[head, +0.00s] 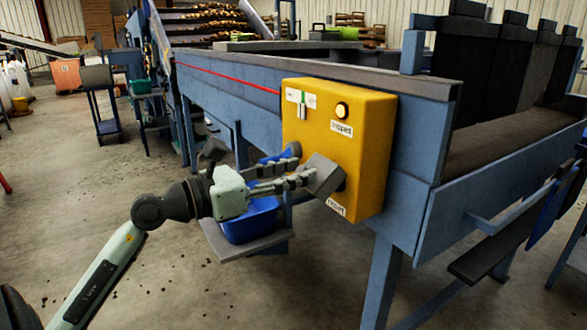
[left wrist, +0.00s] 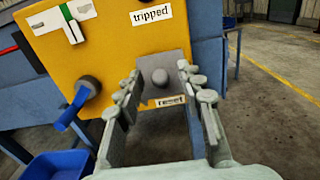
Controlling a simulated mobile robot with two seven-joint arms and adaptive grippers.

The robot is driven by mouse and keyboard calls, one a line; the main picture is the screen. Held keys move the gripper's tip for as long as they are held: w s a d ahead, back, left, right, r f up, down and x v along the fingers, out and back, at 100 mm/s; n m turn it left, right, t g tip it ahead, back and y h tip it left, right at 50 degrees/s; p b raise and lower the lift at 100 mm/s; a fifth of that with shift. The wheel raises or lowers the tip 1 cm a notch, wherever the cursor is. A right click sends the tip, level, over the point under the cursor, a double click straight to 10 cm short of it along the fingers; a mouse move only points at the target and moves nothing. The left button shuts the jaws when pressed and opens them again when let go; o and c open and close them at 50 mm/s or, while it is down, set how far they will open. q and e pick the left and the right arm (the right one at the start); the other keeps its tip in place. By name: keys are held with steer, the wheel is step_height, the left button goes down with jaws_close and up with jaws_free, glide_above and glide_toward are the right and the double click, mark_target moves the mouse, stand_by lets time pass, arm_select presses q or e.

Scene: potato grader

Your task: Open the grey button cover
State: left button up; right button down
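The grey button cover (head: 325,175) stands out at an angle from the lower front of the yellow control box (head: 365,140). I cannot tell whether a finger touches the cover. My right gripper is not in view.
The box carries a lit amber lamp (head: 342,110) labelled "tripped", a white and green switch (head: 302,100) and a blue-handled knob (left wrist: 85,92). A blue bin (head: 250,222) stands below left. The blue grader frame (head: 410,190) lies behind. Open floor is at left.

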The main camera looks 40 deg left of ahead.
arm_select(q)
steer(key=shift+w, duration=0.15)
steer(key=shift+c, duration=0.6)
jaws_close()
